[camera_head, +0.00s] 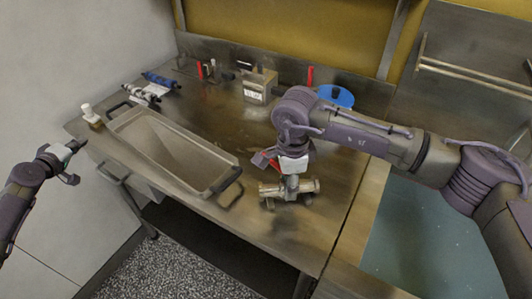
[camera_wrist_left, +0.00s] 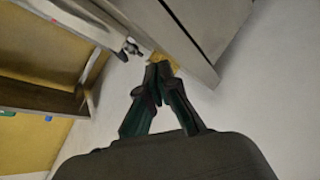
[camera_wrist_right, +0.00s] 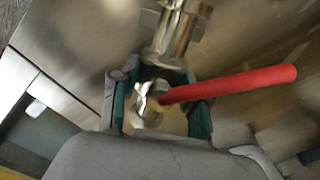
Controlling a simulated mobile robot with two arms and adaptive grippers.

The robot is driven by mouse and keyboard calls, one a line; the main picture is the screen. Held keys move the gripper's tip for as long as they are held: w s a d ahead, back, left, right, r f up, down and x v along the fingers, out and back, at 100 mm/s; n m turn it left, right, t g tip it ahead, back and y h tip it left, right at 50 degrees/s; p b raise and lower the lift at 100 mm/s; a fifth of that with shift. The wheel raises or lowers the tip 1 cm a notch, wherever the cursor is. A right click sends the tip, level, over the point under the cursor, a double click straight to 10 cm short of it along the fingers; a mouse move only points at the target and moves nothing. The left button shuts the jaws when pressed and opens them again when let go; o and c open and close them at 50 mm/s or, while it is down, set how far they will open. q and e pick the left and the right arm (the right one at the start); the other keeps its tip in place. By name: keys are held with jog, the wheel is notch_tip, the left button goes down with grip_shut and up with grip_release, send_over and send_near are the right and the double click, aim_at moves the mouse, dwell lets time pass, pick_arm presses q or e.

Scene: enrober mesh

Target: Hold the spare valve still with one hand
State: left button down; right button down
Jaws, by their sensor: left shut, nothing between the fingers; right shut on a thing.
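The spare valve (camera_head: 300,188) is a shiny metal fitting with a red lever handle, lying near the front edge of the steel table. My right gripper (camera_head: 291,172) reaches down onto it from above and is shut on its upper part. In the right wrist view the metal valve body (camera_wrist_right: 178,32) extends beyond the fingers, and the red handle (camera_wrist_right: 235,84) sticks out to the right between them. My left gripper (camera_head: 72,160) is off the table's left edge, away from the valve. In the left wrist view its fingertips (camera_wrist_left: 157,72) are together and empty.
A deep metal tray (camera_head: 236,163) with black handles sits left of the valve. Behind are a labelled metal box (camera_head: 257,86), a blue round item (camera_head: 336,97) and blue-and-black tools (camera_head: 160,80). A small white-topped item (camera_head: 89,113) stands at the left corner.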

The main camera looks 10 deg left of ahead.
pick_arm(q)
jog(key=w+d+r+m+h, duration=0.2)
jog(key=d+r+m+h, duration=0.1)
jog(key=d+r+m, duration=0.55)
jog(key=w+d+r+m+h, duration=0.25)
jog(key=d+r+m, duration=0.25)
jog(key=d+r, duration=0.55)
jog(key=m+g+h, duration=0.4)
jog(key=m+h, duration=0.3)
jog(key=m, duration=0.1)
send_near(276, 165)
notch_tip(276, 165, up, 2)
jog(key=a, duration=0.2)
jog(key=shift+w+a, duration=0.15)
jog(key=shift+w, duration=0.35)
jog(key=x, duration=1)
